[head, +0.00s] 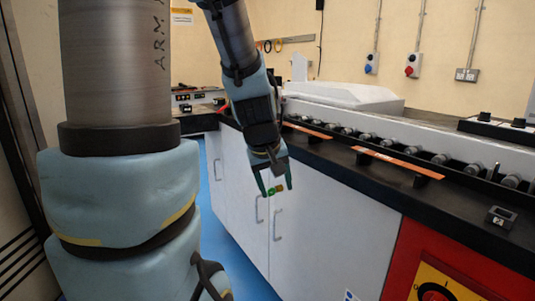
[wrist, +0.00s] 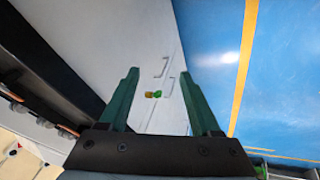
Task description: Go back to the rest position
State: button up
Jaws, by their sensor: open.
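My gripper (head: 277,190) hangs in front of the white cabinet doors, below the worktop edge in the head view. Its two green fingers are apart, and they also show in the wrist view (wrist: 160,74). A small green and orange spot shows between the fingers in the head view, and a green and yellow one in the wrist view (wrist: 153,94). I cannot tell what it is or whether it touches the fingers. Nothing is visibly clamped.
The dark worktop (head: 335,152) carries a row of rollers (head: 412,150) and flat orange-topped bars (head: 398,162). White cabinets (head: 325,220) with handles stand below, beside a red panel (head: 450,262). Blue floor (wrist: 205,40) with a yellow line is open alongside.

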jog(key=s+a+f+m+g+y, duration=0.2)
jog(key=s+a+f+m, duration=0.15)
jog(key=s+a, duration=0.4)
jog(key=s+a+f+b+x, duration=0.1)
jog(key=s+b+x, duration=0.1)
jog(key=b+x, duration=0.95)
jog(key=w+p+v, duration=0.3)
jog(key=p+v, duration=1.2)
jog(key=p, duration=0.1)
jog(key=shift+r+g, duration=0.4)
jog(key=shift+r, duration=0.05)
